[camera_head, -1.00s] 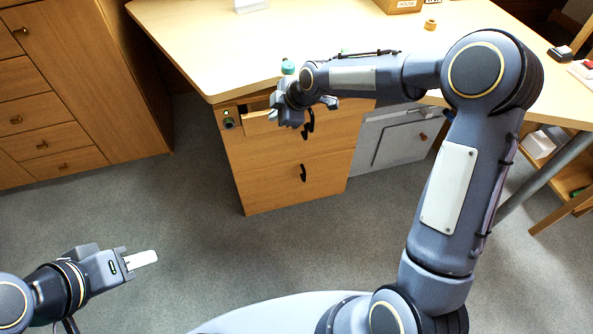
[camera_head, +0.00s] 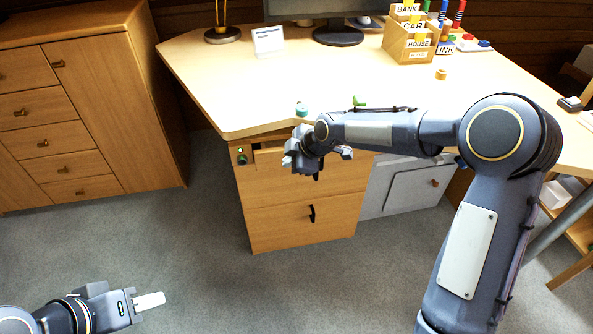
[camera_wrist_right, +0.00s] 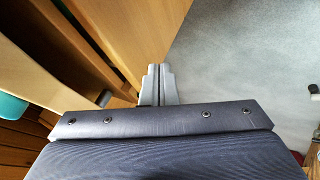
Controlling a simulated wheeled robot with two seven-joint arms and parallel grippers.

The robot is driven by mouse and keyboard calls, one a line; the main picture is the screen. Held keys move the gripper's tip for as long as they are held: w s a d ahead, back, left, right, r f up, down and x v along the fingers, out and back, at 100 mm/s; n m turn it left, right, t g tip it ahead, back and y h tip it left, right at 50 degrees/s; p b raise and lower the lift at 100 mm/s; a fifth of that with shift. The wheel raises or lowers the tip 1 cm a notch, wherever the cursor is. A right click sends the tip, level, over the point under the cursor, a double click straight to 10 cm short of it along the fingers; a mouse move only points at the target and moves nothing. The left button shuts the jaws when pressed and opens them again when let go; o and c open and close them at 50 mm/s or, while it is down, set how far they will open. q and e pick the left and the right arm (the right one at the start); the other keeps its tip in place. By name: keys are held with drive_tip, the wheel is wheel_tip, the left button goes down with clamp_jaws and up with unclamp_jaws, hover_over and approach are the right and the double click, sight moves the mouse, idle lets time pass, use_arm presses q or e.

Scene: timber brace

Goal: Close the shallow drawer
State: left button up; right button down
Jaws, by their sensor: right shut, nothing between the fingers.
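The shallow drawer (camera_head: 268,149) is the thin top drawer of the wooden desk pedestal, just under the desktop. My right gripper (camera_head: 300,164) is in front of it and hides its right part. A pale strip shows at its left end; how far it stands out I cannot tell. In the right wrist view the right gripper's fingers (camera_wrist_right: 158,85) are together and empty, close to the wooden front (camera_wrist_right: 135,35). Contact is not clear. My left gripper (camera_head: 150,301) is low at the left over open floor, far from the drawer; its finger gap is not visible.
The desktop (camera_head: 225,90) carries a teal item (camera_head: 301,109) near its front edge, labelled boxes (camera_head: 408,45) and a monitor stand (camera_head: 338,36). A deeper drawer (camera_head: 290,222) is below. A wooden cabinet (camera_head: 90,110) stands left. Grey carpet (camera_head: 200,250) is clear in front.

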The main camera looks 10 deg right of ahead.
drive_tip(key=p+v, duration=0.2)
drive_tip(key=v, duration=0.7)
drive_tip(key=s+a+f+n+t+h+b, duration=0.1)
drive_tip(key=s+f+n+h+b, duration=0.3)
drive_tip(key=f, duration=0.7)
drive_tip(key=s+f+n+h, duration=0.15)
drive_tip(key=f+n, duration=0.35)
drive_tip(key=f, duration=0.5)
wheel_tip(320, 180, up, 15)
drive_tip(key=n+t+y+b, duration=0.1)
drive_tip(key=n+t+b, duration=0.2)
drive_tip(key=n+t, duration=0.6)
drive_tip(key=w+a+f+n+g+b, duration=0.1)
drive_tip(key=w+f+b, duration=0.1)
drive_tip(key=w, duration=1)
drive_tip(key=shift+w+f+b, duration=0.2)
drive_tip(key=shift+b, duration=0.65)
drive_tip(key=shift+a, duration=0.1)
